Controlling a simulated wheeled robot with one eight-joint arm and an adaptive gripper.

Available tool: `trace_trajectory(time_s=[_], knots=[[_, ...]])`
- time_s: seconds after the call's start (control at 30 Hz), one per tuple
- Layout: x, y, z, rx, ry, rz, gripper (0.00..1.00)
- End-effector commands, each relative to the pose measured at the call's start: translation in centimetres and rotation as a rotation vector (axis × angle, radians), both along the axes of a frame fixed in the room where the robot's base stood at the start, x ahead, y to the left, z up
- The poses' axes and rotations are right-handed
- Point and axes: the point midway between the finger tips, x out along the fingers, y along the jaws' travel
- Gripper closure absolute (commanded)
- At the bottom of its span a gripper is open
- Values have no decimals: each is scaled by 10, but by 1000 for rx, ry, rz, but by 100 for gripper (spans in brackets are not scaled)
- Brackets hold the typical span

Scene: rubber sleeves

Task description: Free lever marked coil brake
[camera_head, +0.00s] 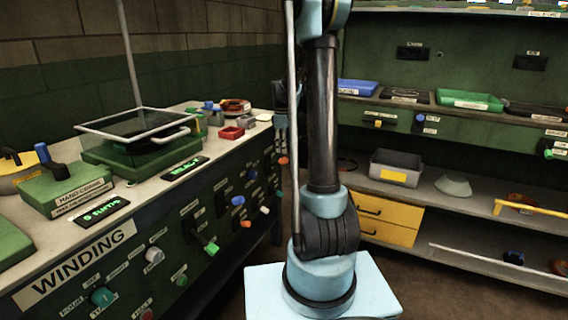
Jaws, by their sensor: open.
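Several coloured levers and knobs sit on the green front panel (130,262) of the winding bench at left. They include a green lever (211,248), a blue lever (238,201) and an orange one (246,223). Their small labels are too small to read, so I cannot tell which is marked coil brake. No rubber sleeve can be made out for certain on any lever. My gripper (281,140) is open, partly hidden behind my arm, near the far right end of the bench. I see nothing held in it.
The bench top (150,190) carries a glass-lidded green box (140,150), a blue-handled block (65,185) and a red tray (231,132). At right a shelf unit holds a grey bin (396,166), yellow drawers (385,220) and trays. Floor shows between them.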

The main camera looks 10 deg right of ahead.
Motion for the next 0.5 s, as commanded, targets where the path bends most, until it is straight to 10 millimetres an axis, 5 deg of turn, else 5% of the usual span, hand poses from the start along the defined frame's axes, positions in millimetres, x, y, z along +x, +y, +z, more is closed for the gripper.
trace_trajectory(time_s=[0.5], knots=[[8, -5, -76, 0, 0, -1, 52]])
